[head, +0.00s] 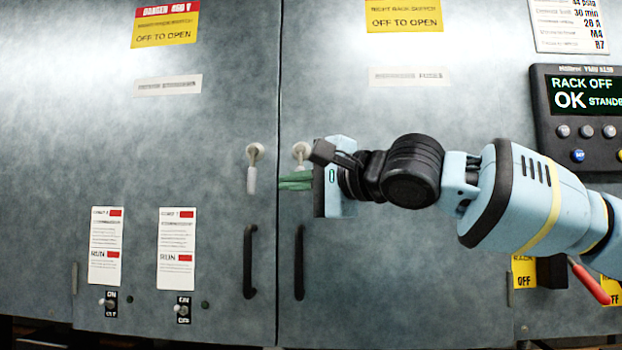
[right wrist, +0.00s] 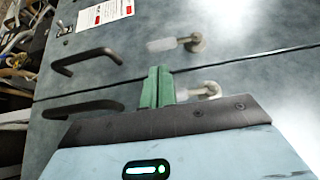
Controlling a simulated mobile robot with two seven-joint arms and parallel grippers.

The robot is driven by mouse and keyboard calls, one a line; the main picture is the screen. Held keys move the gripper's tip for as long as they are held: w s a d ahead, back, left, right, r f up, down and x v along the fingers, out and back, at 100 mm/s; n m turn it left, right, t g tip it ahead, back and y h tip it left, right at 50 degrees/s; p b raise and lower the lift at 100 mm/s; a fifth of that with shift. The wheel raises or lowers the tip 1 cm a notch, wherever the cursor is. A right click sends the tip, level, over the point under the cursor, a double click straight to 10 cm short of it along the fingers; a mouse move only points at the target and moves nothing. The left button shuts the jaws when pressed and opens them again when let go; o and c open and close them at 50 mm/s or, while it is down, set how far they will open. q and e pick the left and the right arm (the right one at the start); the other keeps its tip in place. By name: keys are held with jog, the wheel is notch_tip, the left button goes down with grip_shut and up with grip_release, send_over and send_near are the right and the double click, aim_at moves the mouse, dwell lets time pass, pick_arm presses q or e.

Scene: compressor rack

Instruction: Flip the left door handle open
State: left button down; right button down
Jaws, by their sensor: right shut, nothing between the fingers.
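The left door handle (head: 252,172) is a pale lever on a round pivot near the left door's inner edge. It hangs straight down. It also shows in the right wrist view (right wrist: 163,45), beyond my fingertips. The right door's similar handle (head: 301,151) is partly hidden behind my right gripper; it shows in the right wrist view (right wrist: 208,90) beside the fingers. My right gripper (head: 281,182) has green fingers that are shut and empty. They point left across the door seam, a short way right of the left handle's lower end. My left gripper is out of view.
Black pull bars, left (head: 249,262) and right (head: 299,262), stand below the levers. Switches (head: 183,309) sit low on the left door. A control panel (head: 585,118) and a red lever (head: 590,283) are at the right. The left door's middle is clear.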

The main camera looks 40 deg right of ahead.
aim_at(274, 184)
jog(key=shift+w+a, duration=0.15)
jog(key=shift+w, duration=0.95)
jog(key=shift+w+a, duration=0.1)
jog(key=shift+w, duration=1)
jog(key=shift+d, duration=0.15)
